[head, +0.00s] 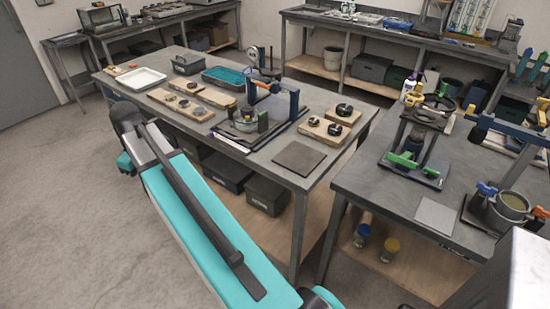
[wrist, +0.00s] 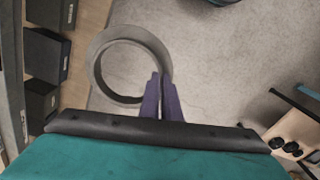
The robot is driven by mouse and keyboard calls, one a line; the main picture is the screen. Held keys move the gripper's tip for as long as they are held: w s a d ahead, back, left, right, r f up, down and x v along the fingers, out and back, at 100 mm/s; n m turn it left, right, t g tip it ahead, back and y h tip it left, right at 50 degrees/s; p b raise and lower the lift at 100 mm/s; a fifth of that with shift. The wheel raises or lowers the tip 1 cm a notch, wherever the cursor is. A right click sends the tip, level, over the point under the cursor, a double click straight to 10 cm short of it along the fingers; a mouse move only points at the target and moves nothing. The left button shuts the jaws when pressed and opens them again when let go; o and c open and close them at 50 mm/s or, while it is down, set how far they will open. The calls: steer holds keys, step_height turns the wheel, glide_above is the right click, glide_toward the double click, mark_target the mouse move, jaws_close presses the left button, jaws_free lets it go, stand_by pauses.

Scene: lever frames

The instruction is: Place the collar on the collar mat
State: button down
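A grey ring, which I take to be the collar (wrist: 97,68), shows in the wrist view at the tips of my gripper (wrist: 161,82). The two purple fingers are close together on its lower right rim, and the floor shows through and around the ring. Neither the fingers nor this ring can be made out in the head view. Two flat square mats show there: a dark grey one (head: 299,157) at the near right corner of the middle table, and a lighter one (head: 437,216) on the right table. I cannot tell which is the collar mat.
The middle table (head: 262,158) also holds wooden boards with round parts (head: 330,129), a blue-armed fixture (head: 262,110), a white tray (head: 141,78) and a teal tray (head: 222,76). Clamp fixtures (head: 413,165) and a pot (head: 507,208) crowd the right table. A gap separates the tables.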

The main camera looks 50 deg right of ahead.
steer(key=s+d+m, duration=0.7)
steer(key=s+d, duration=1.7)
steer(key=d, duration=0.3)
steer(key=shift+s+d+f+m+b, duration=0.25)
steer(key=shift+s+d+m+b, duration=0.05)
steer(key=shift+s+m+b, duration=0.1)
steer(key=w+d+p, duration=0.1)
steer(key=d, duration=0.4)
steer(key=w+d+f+p, duration=0.1)
steer(key=d+p, duration=0.1)
steer(key=d, duration=0.3)
steer(key=w+d+p, duration=0.1)
steer(key=d, duration=0.4)
steer(key=shift+w+d+f, duration=0.25)
steer(key=shift+w, duration=0.15)
steer(key=shift+f, duration=0.1)
steer(key=shift+f+p, duration=0.9)
steer(key=shift+f, duration=0.75)
steer(key=shift+f, duration=0.15)
